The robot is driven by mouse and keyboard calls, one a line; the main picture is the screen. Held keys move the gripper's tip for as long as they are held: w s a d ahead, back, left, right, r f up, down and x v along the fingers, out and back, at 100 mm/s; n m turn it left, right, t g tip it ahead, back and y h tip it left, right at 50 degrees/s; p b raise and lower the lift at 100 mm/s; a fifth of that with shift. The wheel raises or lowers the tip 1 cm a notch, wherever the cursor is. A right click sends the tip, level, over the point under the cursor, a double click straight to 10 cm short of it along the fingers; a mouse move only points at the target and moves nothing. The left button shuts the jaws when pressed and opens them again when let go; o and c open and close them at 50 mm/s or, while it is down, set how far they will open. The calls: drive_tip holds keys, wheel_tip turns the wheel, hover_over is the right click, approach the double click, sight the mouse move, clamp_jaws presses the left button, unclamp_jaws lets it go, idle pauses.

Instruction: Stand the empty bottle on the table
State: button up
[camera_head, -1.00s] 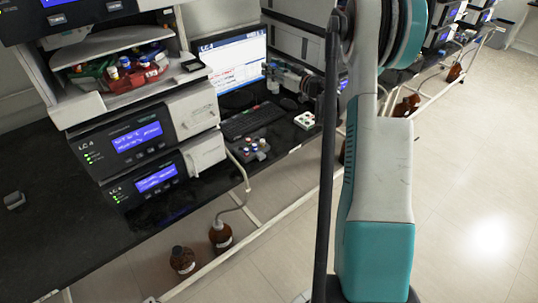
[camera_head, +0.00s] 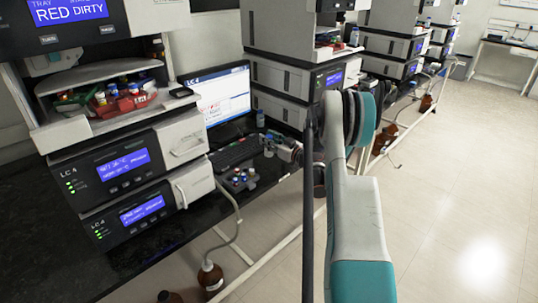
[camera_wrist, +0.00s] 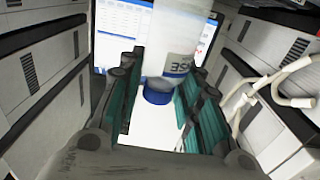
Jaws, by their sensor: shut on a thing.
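My gripper (camera_wrist: 158,78) has its teal-padded fingers on either side of a pale, translucent bottle (camera_wrist: 179,40) with a blue cap (camera_wrist: 158,92) and printed lettering. It is shut on this bottle, and the cap shows between the fingers. The bottle's far end is cut off by the top of the wrist view. In the head view, my gripper (camera_head: 278,147) is over the black table (camera_head: 150,262), right of the keyboard. A small pale bottle shape (camera_head: 260,118) shows just above it; I cannot tell if it is the held one.
A monitor (camera_head: 225,100) and keyboard (camera_head: 236,152) stand behind a rack of colour-capped vials (camera_head: 239,180). Instrument stacks flank this space, left (camera_head: 115,180) and right (camera_head: 290,88). A brown bottle (camera_head: 210,276) is on the floor below. My arm hides part of the table.

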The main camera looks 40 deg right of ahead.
drive_tip(key=shift+f+b, duration=0.85)
drive_tip(key=shift+f, duration=1.75)
drive_tip(key=o, duration=0.8)
drive_tip(key=shift+f, duration=0.15)
drive_tip(key=shift+s+r, duration=0.1)
drive_tip(key=shift+r, duration=0.1)
drive_tip(key=shift+s+d+p, duration=0.15)
drive_tip(key=shift+s+p, duration=0.5)
drive_tip(key=shift+s, duration=1.3)
drive_tip(key=shift+s+d+p, duration=0.15)
drive_tip(key=shift+s+p, duration=0.5)
drive_tip(key=shift+s, duration=1.35)
drive_tip(key=shift+s+d+p, duration=0.15)
drive_tip(key=shift+s+p, duration=0.5)
drive_tip(key=shift+s, duration=1.3)
